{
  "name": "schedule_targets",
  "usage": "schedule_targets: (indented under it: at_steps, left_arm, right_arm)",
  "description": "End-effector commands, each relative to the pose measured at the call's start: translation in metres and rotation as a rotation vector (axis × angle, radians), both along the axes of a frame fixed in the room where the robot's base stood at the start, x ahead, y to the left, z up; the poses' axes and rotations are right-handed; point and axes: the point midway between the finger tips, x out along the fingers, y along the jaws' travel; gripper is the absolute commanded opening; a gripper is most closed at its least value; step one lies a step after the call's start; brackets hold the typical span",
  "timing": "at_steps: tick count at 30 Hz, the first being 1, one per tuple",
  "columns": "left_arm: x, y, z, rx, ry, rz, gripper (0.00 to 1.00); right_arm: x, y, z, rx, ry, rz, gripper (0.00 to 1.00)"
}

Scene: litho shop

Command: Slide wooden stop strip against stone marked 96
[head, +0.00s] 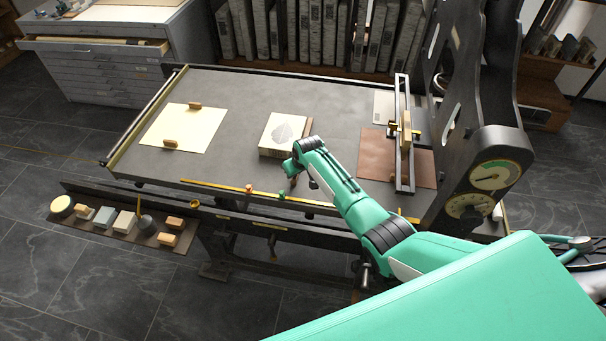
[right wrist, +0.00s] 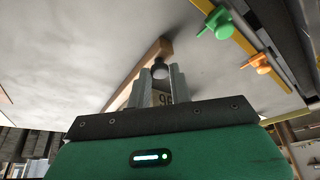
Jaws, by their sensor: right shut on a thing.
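A pale, thick stone (head: 281,131) with a grey drawing on top lies on the dark press bed. The brown wooden stop strip (head: 307,129) lies along its right side, partly hidden by my arm; I cannot tell whether they touch. In the right wrist view the strip (right wrist: 140,76) runs diagonally beyond my fingers. My right gripper (head: 292,170) is low at the strip's near end. Its fingers (right wrist: 161,77) are shut around a dark knob on the strip. My left gripper is not in view.
A cream sheet (head: 190,128) with wooden blocks lies on the bed (head: 240,95) at left. A yellow rule with green (right wrist: 218,22) and orange (right wrist: 256,63) clamps edges the front.

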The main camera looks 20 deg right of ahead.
Motion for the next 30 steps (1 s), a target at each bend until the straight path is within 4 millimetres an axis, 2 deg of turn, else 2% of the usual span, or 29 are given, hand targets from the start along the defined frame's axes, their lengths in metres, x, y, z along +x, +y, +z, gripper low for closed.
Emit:
schedule_targets:
  at_steps: [9,10,12,13,23,30]
  left_arm:
    - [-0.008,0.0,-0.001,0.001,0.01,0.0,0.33]
    - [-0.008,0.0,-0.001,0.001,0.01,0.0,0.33]
    - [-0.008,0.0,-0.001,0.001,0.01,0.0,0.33]
    - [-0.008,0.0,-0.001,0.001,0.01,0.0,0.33]
    - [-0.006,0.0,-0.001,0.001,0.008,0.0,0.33]
    - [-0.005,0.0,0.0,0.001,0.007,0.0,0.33]
  right_arm:
    - [0.001,0.003,0.001,0.005,-0.003,0.002,0.0]
    - [0.001,0.003,0.001,0.005,-0.003,0.002,0.27]
    - [0.001,0.003,0.001,0.003,-0.002,0.001,0.41]
    - [0.001,0.003,0.001,0.003,-0.002,0.001,0.43]
    - [0.0,0.001,0.002,0.001,-0.002,0.0,0.43]
    - [-0.008,-0.001,0.021,0.001,-0.004,0.001,0.43]
